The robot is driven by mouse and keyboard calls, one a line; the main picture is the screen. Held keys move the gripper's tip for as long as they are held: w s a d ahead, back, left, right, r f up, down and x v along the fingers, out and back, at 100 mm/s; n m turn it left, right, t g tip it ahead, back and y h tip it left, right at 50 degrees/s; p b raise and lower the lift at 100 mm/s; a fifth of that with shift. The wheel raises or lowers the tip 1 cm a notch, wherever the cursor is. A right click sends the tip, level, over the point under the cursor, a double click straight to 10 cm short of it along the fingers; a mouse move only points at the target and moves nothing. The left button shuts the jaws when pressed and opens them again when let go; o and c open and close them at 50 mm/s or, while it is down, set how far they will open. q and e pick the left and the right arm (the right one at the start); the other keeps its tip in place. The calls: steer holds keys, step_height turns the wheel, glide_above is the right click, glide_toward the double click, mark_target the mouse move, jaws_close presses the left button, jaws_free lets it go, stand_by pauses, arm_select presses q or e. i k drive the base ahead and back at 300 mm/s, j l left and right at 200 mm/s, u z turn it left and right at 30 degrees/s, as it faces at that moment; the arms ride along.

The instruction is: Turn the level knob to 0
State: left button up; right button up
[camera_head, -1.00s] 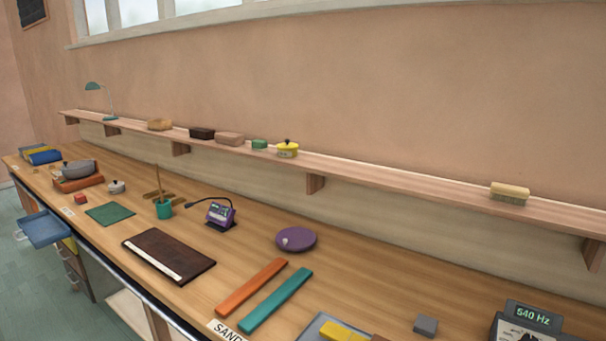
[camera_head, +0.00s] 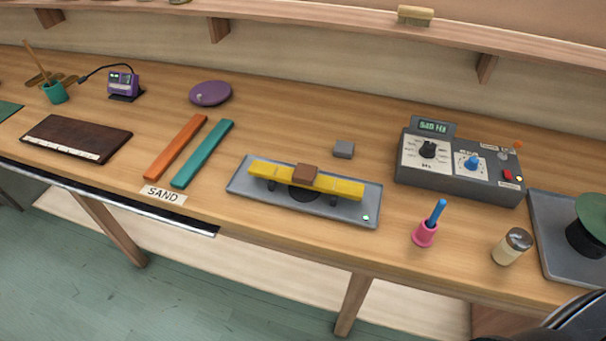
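A grey control box (camera_head: 459,168) stands on the workbench at the right, with a small display (camera_head: 433,127) on top that reads as a Hz value. On its sloped face are a black knob (camera_head: 428,149) on a white dial at the left and a blue knob (camera_head: 471,161) on a white dial at the right. The dial lettering is too small to read, so I cannot tell which knob is the level knob or where it points.
In front of the box are a pink cup (camera_head: 425,235) with a blue stick and a shaker jar (camera_head: 511,247). A grey tray (camera_head: 357,214) with a yellow bar (camera_head: 340,186) lies left. A grey block (camera_head: 344,149) sits behind it. Another tray (camera_head: 553,240) with a green disc is at right.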

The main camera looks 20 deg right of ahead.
mark_target(472, 164)
steer(key=z, duration=1.6)
